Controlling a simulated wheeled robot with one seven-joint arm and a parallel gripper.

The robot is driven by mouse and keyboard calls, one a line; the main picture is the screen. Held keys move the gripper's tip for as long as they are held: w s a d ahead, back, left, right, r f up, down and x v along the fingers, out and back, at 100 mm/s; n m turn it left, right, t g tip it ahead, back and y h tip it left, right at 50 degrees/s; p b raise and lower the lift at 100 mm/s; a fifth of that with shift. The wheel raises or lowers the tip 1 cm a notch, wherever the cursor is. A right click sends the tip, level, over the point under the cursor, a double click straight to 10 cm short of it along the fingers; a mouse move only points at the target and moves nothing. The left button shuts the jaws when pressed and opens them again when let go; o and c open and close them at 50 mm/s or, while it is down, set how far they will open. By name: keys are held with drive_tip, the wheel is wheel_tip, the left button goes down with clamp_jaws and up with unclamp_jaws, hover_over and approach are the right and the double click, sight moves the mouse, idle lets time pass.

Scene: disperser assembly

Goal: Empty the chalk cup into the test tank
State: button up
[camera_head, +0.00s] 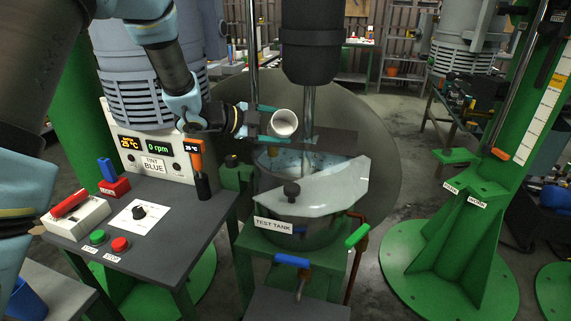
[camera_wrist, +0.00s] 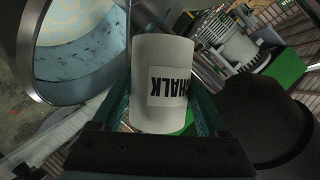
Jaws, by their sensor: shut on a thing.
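The white chalk cup (camera_head: 284,124) is held in my gripper (camera_head: 266,123) above the back left part of the test tank (camera_head: 262,186). The cup is tipped on its side, its mouth turned toward the head camera, and its inside looks white. In the wrist view the cup (camera_wrist: 150,115) sits between the two green fingers, its CHALK label upside down. The tank's open part shows bluish liquid with dark flecks. A pale, partly clear lid (camera_head: 325,190) with a dark knob covers the tank's front. I cannot tell whether chalk is left in the cup.
A dark motor column with a metal shaft (camera_head: 309,105) stands over the tank, just right of the cup. The control table (camera_head: 160,225) at left holds buttons, a dial and a red-handled switch. A green stand (camera_head: 470,220) is at right.

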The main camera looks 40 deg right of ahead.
drive_tip(key=shift+r+b, duration=0.1)
drive_tip(key=shift+b, duration=0.25)
drive_tip(key=shift+s+f+m+t+h+b, duration=0.1)
drive_tip(key=shift+f+m+t+h+b, duration=0.4)
drive_tip(key=shift+b, duration=1.25)
drive_tip(key=shift+f+m+h+b, duration=0.15)
drive_tip(key=shift+m+b, duration=0.65)
drive_tip(key=shift+b, duration=0.95)
drive_tip(key=shift+r+m+t+h+b, duration=0.35)
drive_tip(key=shift+m+b, duration=0.45)
drive_tip(key=shift+b, duration=0.5)
idle(0.4)
drive_tip(key=shift+s+a+f+m+h+b, duration=0.1)
drive_tip(key=shift+f+m+h+b, duration=0.3)
drive_tip(key=shift+b, duration=2.15)
